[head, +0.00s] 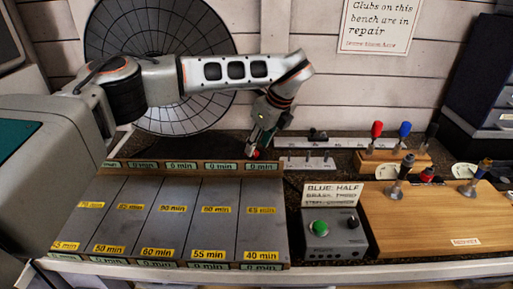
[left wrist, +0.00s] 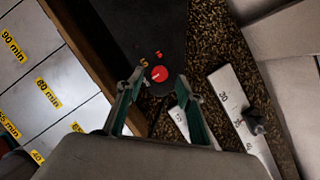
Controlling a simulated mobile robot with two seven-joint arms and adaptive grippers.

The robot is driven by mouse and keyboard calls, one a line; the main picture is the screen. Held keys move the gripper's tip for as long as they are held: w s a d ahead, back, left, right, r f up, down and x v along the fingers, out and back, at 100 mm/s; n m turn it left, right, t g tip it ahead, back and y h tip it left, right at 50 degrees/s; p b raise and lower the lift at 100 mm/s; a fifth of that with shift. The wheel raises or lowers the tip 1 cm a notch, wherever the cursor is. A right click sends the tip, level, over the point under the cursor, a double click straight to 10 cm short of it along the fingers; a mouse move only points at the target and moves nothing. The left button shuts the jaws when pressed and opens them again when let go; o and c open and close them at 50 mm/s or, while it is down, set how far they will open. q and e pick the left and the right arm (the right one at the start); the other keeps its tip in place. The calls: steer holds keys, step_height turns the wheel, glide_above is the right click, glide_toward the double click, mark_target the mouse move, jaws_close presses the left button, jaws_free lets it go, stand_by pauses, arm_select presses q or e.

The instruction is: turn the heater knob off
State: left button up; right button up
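The red heater knob (left wrist: 159,73) shows in the left wrist view, with a pale pointer mark and small orange marks beside it, on a dark panel (left wrist: 120,25). In the head view only a bit of red knob (head: 257,154) shows under my left gripper (head: 254,148), which hangs down behind the grey board. In the left wrist view the two green fingers of my left gripper (left wrist: 160,80) are apart, one on each side of the knob. I cannot tell whether they touch it. A large round gridded dish (head: 205,115) stands behind my left arm. My right gripper is not in view.
The grey board (head: 145,195) with yellow minute labels lies in front of the gripper. White strips (head: 340,144) with pegs lie to its right. A box with a green button (head: 335,240) and a wooden board (head: 430,215) with clubs stand farther right.

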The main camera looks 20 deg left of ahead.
arm_select(q)
steer(key=v, duration=0.9)
steer(key=shift+s+d+r, duration=0.2)
steer(key=shift+r, duration=0.05)
